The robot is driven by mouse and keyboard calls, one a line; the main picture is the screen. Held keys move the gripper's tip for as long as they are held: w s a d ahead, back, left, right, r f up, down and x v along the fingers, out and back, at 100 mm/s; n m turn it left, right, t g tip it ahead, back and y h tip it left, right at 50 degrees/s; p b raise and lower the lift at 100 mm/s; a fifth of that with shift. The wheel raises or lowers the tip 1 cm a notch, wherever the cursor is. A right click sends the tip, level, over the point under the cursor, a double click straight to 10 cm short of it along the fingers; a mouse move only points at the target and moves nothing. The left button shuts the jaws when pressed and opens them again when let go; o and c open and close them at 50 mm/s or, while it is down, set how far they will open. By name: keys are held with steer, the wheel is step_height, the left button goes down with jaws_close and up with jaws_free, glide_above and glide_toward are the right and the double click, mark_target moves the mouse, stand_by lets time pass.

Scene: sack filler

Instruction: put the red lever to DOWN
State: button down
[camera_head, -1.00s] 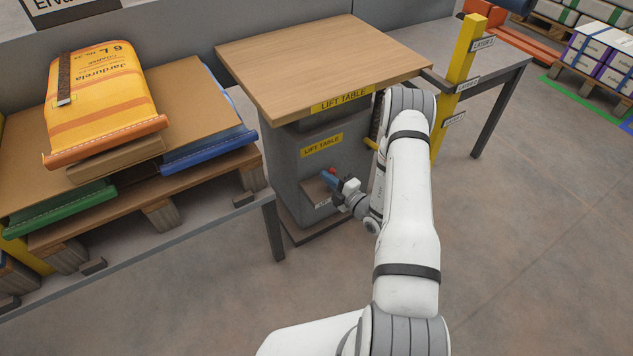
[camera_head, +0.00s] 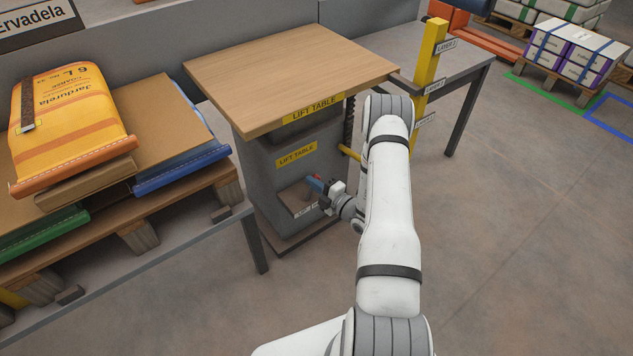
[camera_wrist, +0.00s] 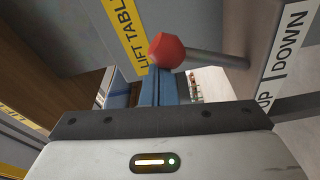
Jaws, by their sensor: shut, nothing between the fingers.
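The red lever (camera_wrist: 168,50) shows in the wrist view as a red knob on a grey rod that runs right to a panel. The panel carries a DOWN label (camera_wrist: 290,42) and a partly hidden UP label (camera_wrist: 265,103). My gripper (camera_wrist: 158,88) has its blue fingers shut and empty, just below the knob in that view; I cannot tell if they touch it. In the head view my gripper (camera_head: 317,185) is at the front of the lift table's grey body (camera_head: 270,170), and the small red knob (camera_head: 316,177) shows by its fingertips.
The wooden lift table top (camera_head: 290,75) overhangs the lever. A yellow post (camera_head: 428,70) with layer labels stands to its right. A pallet with an orange sack (camera_head: 70,125) is on the bench at left.

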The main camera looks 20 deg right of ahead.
steer(key=shift+d, duration=0.15)
steer(key=shift+a+r+p, duration=0.35)
steer(key=shift+a+r, duration=0.05)
steer(key=s+d+p, duration=0.1)
steer(key=s+p, duration=0.2)
steer(key=s, duration=0.6)
steer(key=shift+s+d+r, duration=0.15)
steer(key=shift+s, duration=0.05)
